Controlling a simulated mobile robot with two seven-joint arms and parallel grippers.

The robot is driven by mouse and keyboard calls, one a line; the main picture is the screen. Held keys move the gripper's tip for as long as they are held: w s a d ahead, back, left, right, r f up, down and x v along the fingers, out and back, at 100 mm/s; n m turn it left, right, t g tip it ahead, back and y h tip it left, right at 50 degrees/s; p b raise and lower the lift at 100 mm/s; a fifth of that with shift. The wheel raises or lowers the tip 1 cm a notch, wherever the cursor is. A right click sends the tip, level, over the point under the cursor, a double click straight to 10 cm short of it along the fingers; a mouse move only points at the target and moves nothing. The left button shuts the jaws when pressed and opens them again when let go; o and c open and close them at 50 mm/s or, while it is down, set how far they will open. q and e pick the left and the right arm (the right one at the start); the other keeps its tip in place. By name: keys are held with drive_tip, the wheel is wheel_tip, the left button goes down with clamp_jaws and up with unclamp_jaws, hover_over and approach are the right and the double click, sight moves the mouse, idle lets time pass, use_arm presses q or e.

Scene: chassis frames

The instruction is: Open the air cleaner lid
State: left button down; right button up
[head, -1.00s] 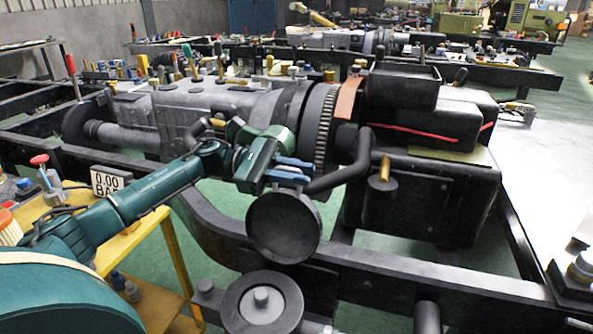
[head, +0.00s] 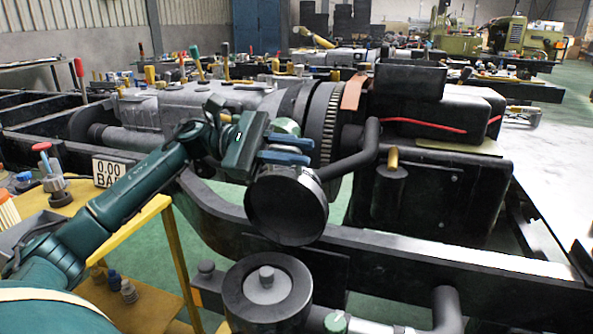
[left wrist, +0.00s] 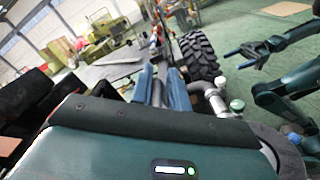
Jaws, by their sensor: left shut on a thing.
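The air cleaner looks like a round black drum with a dark disc-shaped lid (head: 286,212), in the middle of the head view. A thick black pipe (head: 352,160) runs beside its upper right. My left gripper (head: 288,150) reaches in from the left. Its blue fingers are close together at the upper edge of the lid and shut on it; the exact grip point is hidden. In the left wrist view the blue fingers (left wrist: 165,88) point away and what they hold is not clear. My right gripper (left wrist: 247,55) shows there at right, with its blue fingers apart and empty.
A round black housing with a grey knob (head: 266,280) stands just below the lid. The black chassis rail (head: 430,265) crosses in front. A large tyre (left wrist: 198,55) shows in the wrist view.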

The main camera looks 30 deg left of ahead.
use_arm(q)
drive_tip(key=shift+s+r, duration=0.15)
drive_tip(key=shift+r, duration=0.1)
drive_tip(key=c, duration=1.5)
unclamp_jaws()
drive_tip(key=shift+f, duration=0.15)
drive_tip(key=shift+a, duration=0.3)
drive_tip(key=v, duration=1.2)
drive_tip(key=shift+s+a, duration=0.25)
drive_tip(key=shift+a, duration=0.05)
